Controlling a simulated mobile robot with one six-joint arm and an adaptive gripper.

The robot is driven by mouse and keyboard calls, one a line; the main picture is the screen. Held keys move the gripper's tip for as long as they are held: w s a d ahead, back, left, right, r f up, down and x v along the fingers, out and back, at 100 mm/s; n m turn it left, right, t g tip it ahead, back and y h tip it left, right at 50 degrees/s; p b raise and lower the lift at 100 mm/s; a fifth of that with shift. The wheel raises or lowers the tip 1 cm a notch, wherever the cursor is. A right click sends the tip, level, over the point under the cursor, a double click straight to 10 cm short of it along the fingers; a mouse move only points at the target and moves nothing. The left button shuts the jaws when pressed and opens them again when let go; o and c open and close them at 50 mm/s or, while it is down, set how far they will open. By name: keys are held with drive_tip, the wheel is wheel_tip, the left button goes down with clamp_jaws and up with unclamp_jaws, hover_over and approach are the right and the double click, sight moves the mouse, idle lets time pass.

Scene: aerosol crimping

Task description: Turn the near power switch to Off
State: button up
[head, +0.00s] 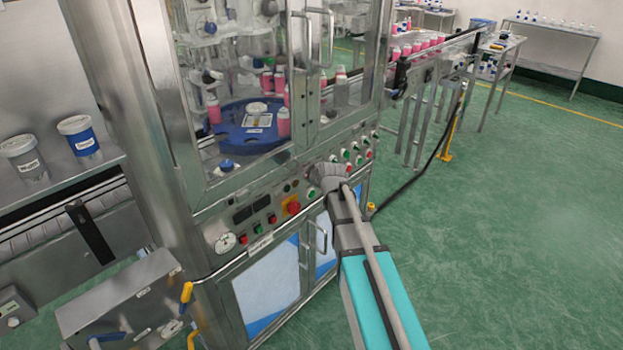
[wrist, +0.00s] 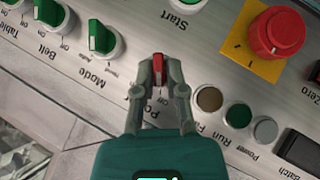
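A small red switch knob (wrist: 158,66) stands on the grey control panel in the wrist view, pointing roughly up and down the picture. The label below it is mostly hidden by my gripper; only its first letters show. My gripper (wrist: 160,75) has one finger on each side of the knob, and the fingertips appear to close on it with no clear gap. In the head view my gripper (head: 322,172) is at the front panel of the crimping machine (head: 270,195), and it hides the knob there.
Green Mode (wrist: 102,38) and Belt (wrist: 54,12) switches sit left of the knob. A red emergency button (wrist: 275,32) on a yellow plate is at right, with brown, green and grey round buttons below it. A cabinet handle (head: 320,235) juts out below the panel.

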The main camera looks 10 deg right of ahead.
drive_tip(key=o, duration=0.4)
drive_tip(key=shift+s+d+r+m+g+h+p, duration=0.1)
drive_tip(key=shift+s+r+m+g+h+p, duration=0.3)
drive_tip(key=shift+s+m+g+p, duration=2.85)
drive_tip(key=shift+s+d+r+g+h+p, duration=0.25)
drive_tip(key=shift+s+r, duration=0.5)
drive_tip(key=shift+s, duration=5.55)
drive_tip(key=shift+s+a+r+m+g+h+p, duration=0.15)
drive_tip(key=shift+s+r+m+g+p, duration=0.4)
drive_tip(key=shift+s+m+g+p, duration=2.7)
drive_tip(key=s+n+t+b, duration=0.2)
drive_tip(key=s+n+t, duration=0.1)
drive_tip(key=shift+b, duration=0.4)
